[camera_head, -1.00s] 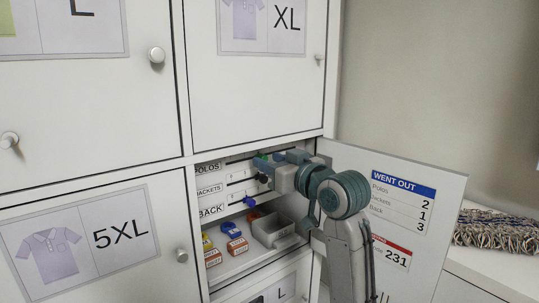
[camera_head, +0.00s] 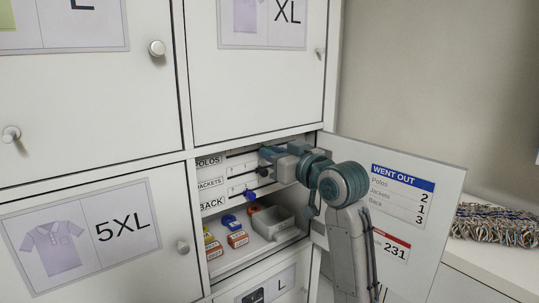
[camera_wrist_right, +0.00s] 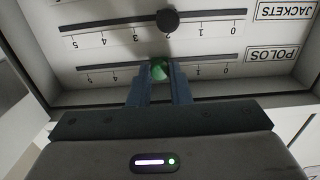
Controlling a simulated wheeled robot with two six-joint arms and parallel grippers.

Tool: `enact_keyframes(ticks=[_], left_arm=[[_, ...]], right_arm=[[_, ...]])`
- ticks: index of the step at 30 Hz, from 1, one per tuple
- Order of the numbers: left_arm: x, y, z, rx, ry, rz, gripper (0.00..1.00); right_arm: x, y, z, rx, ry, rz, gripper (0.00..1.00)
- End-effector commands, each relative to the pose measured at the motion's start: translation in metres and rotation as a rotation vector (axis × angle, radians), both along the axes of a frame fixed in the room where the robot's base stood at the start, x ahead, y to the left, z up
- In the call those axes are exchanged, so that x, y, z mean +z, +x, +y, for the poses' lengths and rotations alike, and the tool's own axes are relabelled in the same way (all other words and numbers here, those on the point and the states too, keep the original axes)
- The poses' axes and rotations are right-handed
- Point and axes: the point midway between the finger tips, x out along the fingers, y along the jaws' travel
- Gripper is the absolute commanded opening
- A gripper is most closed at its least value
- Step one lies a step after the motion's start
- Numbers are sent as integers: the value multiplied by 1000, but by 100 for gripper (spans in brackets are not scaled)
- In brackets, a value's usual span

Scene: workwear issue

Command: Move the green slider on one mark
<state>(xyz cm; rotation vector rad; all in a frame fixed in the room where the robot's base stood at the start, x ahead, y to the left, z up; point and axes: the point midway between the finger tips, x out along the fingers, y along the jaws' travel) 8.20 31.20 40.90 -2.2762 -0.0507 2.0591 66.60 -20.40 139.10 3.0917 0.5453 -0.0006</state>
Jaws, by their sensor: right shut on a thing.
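The green slider (camera_wrist_right: 158,69) is a round green knob on the POLOS scale (camera_wrist_right: 205,63), which appears upside down in the right wrist view. My right gripper (camera_wrist_right: 159,78) has one finger on each side of the knob and is shut on it. The knob sits around the middle of the scale, near mark 2; the fingers hide the marks there. In the head view my right gripper (camera_head: 267,154) reaches into the open compartment and hides the green knob. My left gripper is not in view.
A black knob (camera_wrist_right: 168,21) sits on the neighbouring JACKETS scale. A blue knob (camera_head: 249,194) is on the BACK row. Below are small boxes (camera_head: 238,240) and a grey bin (camera_head: 273,222). The open door (camera_head: 437,200) stands right of my arm; its card reads Polos 2, Jackets 1, Back 3.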

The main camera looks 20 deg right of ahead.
Motion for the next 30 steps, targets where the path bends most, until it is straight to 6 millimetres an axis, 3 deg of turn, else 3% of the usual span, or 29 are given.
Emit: enact_keyframes(ticks=[6, 16, 17, 20, 30], left_arm=[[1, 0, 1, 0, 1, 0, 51], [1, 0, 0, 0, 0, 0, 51], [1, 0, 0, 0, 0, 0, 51], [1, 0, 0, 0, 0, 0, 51], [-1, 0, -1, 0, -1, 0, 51]], right_arm=[[1, 7, -20, -3, -1, -1, 0], [1, 7, -21, -1, 2, -2, 0], [1, 7, -21, -1, 2, -2, 21], [1, 7, -21, -1, 2, -2, 40], [0, 4, -23, -2, 0, -2, 40]])
